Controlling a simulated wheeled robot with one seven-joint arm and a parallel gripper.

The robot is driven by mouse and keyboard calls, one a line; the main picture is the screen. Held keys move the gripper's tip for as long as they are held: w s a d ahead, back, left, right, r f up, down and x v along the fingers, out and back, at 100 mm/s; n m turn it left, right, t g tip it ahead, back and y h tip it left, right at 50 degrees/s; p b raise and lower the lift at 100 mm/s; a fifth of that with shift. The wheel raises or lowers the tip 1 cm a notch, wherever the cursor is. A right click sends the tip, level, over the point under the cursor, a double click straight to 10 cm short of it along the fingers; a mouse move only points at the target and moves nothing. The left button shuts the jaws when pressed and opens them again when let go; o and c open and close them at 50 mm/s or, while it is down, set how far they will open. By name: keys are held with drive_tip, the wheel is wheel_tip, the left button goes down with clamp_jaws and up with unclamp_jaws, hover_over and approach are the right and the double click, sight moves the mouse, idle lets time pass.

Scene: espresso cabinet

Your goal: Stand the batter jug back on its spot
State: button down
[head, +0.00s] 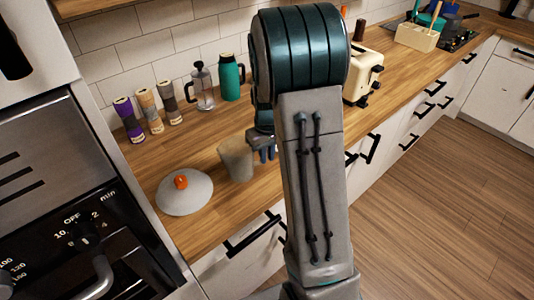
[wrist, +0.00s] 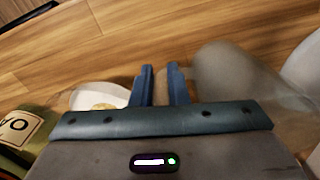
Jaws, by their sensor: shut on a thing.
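The batter jug (head: 236,160), a grey-beige tapered vessel, is upright over the wooden counter in the head view, just right of a pale disc. I cannot tell whether its base touches the wood. My gripper (head: 266,154) is at its right side, partly hidden by my arm. In the wrist view, the jug is a large blurred shape (wrist: 235,85) right of my blue fingers (wrist: 160,85). The fingers are a little apart and shut on the jug, with the held part hard to make out. No marked spot for it can be made out.
The pale disc (head: 184,193) has an orange knob. Several canisters (head: 150,114), a glass press (head: 202,88) and a teal flask (head: 231,78) stand along the wall. A cream toaster (head: 362,80) stands farther right. A green labelled container (wrist: 25,135) is near in the wrist view.

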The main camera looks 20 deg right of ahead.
drive_tip(key=c, duration=1.4)
unclamp_jaws()
drive_tip(key=shift+f, duration=0.1)
wheel_tip(320, 180, up, 12)
drive_tip(key=s+a+t, duration=0.1)
drive_tip(key=s+a, duration=0.2)
drive_tip(key=s, duration=0.4)
drive_tip(key=s+a+r+m+t, duration=0.1)
drive_tip(key=s+a, duration=0.2)
drive_tip(key=s, duration=0.4)
drive_tip(key=s+a+r+t, duration=0.1)
drive_tip(key=s+a, duration=0.2)
drive_tip(key=s, duration=0.3)
drive_tip(key=shift+s+b, duration=0.4)
